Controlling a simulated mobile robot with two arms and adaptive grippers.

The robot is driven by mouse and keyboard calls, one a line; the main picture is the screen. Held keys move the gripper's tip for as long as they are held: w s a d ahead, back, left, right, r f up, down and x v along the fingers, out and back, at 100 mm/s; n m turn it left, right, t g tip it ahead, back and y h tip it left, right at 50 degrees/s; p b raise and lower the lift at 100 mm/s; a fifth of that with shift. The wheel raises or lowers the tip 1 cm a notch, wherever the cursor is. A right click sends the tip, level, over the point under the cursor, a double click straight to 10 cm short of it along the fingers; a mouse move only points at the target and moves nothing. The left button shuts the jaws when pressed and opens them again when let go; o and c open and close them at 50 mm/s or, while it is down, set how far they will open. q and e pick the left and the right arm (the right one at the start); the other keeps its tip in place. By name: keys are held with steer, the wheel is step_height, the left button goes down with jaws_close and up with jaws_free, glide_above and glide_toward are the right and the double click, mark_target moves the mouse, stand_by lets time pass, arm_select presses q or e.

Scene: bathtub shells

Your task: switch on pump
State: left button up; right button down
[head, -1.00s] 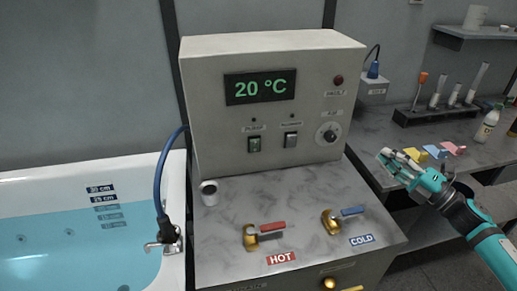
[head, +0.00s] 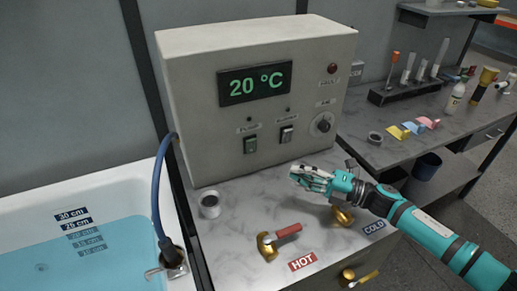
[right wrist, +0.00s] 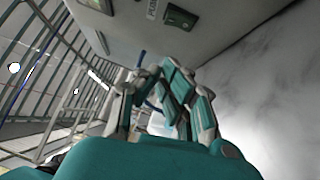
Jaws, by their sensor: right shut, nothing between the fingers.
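The control box (head: 180,100) shows a green 20 °C display (head: 255,83). Below it are a green rocker switch (head: 250,145) and a dark rocker switch (head: 287,134), each with a small label too blurred to read surely. My right gripper (head: 296,174) is shut and empty, in front of the box, below and right of the two switches and apart from them. In the right wrist view a green switch (right wrist: 181,18) shows at the top, beyond the fingers (right wrist: 172,85). My left gripper is out of view.
My right arm partly hides the COLD tap (head: 342,217). A white cylinder (head: 209,204) and a blue hose (head: 157,190) are at left, beside the water-filled tub (head: 80,255). A side bench (head: 390,150) holds a rack and bottles.

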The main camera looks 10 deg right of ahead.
mark_target(251, 146)
arm_select(q)
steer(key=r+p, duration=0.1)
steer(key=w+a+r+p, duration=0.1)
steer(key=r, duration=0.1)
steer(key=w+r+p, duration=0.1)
steer(key=p, duration=0.1)
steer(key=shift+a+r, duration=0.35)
arm_select(e)
steer(key=w+d+x, duration=0.1)
steer(key=w+x, duration=0.1)
steer(key=x, duration=1)
steer(key=shift+d, duration=0.3)
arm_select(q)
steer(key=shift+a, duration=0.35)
arm_select(e)
steer(key=shift+w+r, duration=0.1)
arm_select(q)
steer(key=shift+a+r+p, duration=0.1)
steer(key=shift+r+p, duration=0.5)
steer(key=shift+p, duration=0.1)
arm_select(e)
steer(key=shift+w+r+m+h, duration=0.15)
steer(key=shift+w+m+h, duration=0.1)
steer(key=shift+m+h, duration=0.05)
